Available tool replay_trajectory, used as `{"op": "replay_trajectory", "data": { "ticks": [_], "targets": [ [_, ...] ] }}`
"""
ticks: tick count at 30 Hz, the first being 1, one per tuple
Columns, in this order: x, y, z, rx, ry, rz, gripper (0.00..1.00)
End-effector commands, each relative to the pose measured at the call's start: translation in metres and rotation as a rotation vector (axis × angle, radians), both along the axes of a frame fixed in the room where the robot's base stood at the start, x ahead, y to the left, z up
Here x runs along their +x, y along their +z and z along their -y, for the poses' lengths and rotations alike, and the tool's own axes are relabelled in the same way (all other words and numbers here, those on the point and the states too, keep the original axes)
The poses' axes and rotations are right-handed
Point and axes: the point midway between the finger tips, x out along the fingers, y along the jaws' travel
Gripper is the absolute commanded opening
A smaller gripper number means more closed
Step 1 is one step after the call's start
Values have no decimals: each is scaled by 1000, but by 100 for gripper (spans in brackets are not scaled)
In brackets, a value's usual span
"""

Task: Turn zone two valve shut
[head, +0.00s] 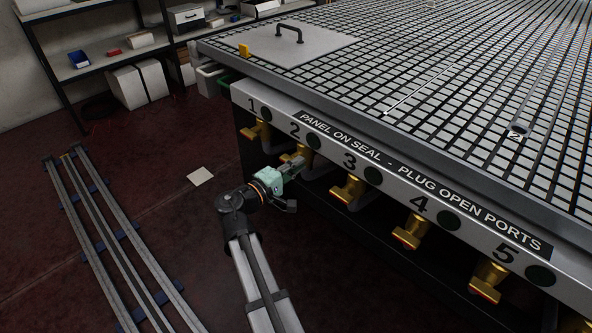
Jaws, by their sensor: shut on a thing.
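The zone two valve (289,158) is a brass valve under the label 2 (294,130) on the front of the grid table. My gripper (296,165) reaches it from the lower left and is shut on its handle. The fingers and the green gripper body cover most of this valve, so the handle's angle cannot be told.
Valve one (256,131) is just left of my gripper, and valve three (348,189) is to its right. Valve four (411,231) and valve five (488,280) follow along the table front. The table edge overhangs the valves. Floor rails (118,240) lie at left.

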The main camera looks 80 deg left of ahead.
Motion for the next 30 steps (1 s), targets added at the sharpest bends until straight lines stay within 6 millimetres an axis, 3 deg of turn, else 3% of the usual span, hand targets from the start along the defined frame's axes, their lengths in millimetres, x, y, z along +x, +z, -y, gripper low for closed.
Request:
{"op": "replay_trajectory", "data": {
  "ticks": [19, 21, 22, 30],
  "targets": [
    [0, -1, -1, 47, 0, -28, 0],
    [0, -1, -1, 47, 0, -28, 33],
    [0, -1, -1, 47, 0, -28, 38],
    [0, -1, 0, 46, 0, -28, 38]
  ]
}}
